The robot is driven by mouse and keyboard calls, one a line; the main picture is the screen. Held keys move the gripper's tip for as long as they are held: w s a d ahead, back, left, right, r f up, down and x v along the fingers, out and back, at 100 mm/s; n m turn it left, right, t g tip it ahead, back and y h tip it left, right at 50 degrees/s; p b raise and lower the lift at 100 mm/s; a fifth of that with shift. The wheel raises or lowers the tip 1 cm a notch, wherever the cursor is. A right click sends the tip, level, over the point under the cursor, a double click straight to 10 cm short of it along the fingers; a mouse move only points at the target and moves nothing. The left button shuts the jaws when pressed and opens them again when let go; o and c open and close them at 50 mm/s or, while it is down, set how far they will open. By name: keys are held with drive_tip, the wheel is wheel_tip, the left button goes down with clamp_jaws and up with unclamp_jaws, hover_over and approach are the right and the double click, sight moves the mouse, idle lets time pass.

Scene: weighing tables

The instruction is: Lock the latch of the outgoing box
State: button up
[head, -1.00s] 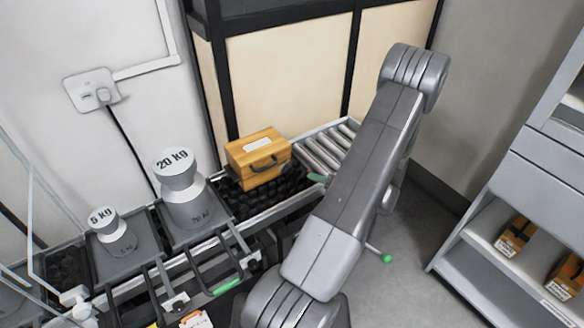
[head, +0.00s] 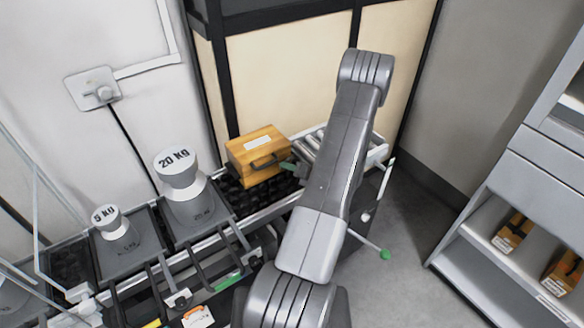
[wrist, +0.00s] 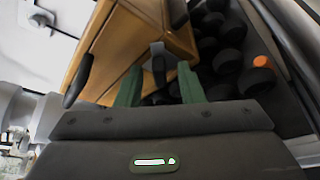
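The outgoing box (head: 250,150) is a yellow-brown wooden case with a white label on its lid and a dark handle on its front. It rests on the black rollers. My gripper (head: 287,166) is at the box's right end, mostly hidden behind my arm. In the wrist view, my gripper (wrist: 160,88) shows two green fingers set apart, with the box (wrist: 135,35) just beyond them. A grey latch (wrist: 158,62) on the box sits between the fingertips. I cannot tell if the fingers touch it. The dark handle (wrist: 77,82) is left of the fingers.
A 20 kg weight (head: 184,195) and a 5 kg weight (head: 113,230) stand on plates left of the box. Black rollers (head: 228,198) lie under the box. A green-knobbed rod (head: 384,254) sticks out right of my arm. A shelf (head: 480,265) stands at right.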

clamp_jaws()
drive_tip(key=shift+f+b, duration=0.1)
drive_tip(key=shift+b, duration=0.4)
drive_tip(key=n+h+b, duration=0.1)
drive_tip(key=b, duration=0.2)
drive_tip(key=n+h+b, duration=0.1)
drive_tip(key=n+b, duration=0.1)
drive_tip(key=b, duration=0.1)
drive_tip(key=shift+s+a+f+t+b, duration=0.1)
drive_tip(key=shift+s+a+t+b, duration=0.05)
drive_tip(key=shift+t+b, duration=0.2)
drive_tip(key=n+b, duration=0.1)
drive_tip(key=b, duration=0.1)
drive_tip(key=n+h+b, duration=0.1)
drive_tip(key=b, duration=0.2)
drive_tip(key=shift+s+a+n+t, duration=0.1)
drive_tip(key=shift+a+n+t, duration=0.05)
drive_tip(key=shift+n+t, duration=0.2)
drive_tip(key=shift+r+h+b, duration=0.25)
drive_tip(key=shift+h+b, duration=0.15)
drive_tip(key=shift+b, duration=0.25)
drive_tip(key=shift+r+n, duration=0.15)
drive_tip(key=shift+n, duration=0.2)
unclamp_jaws()
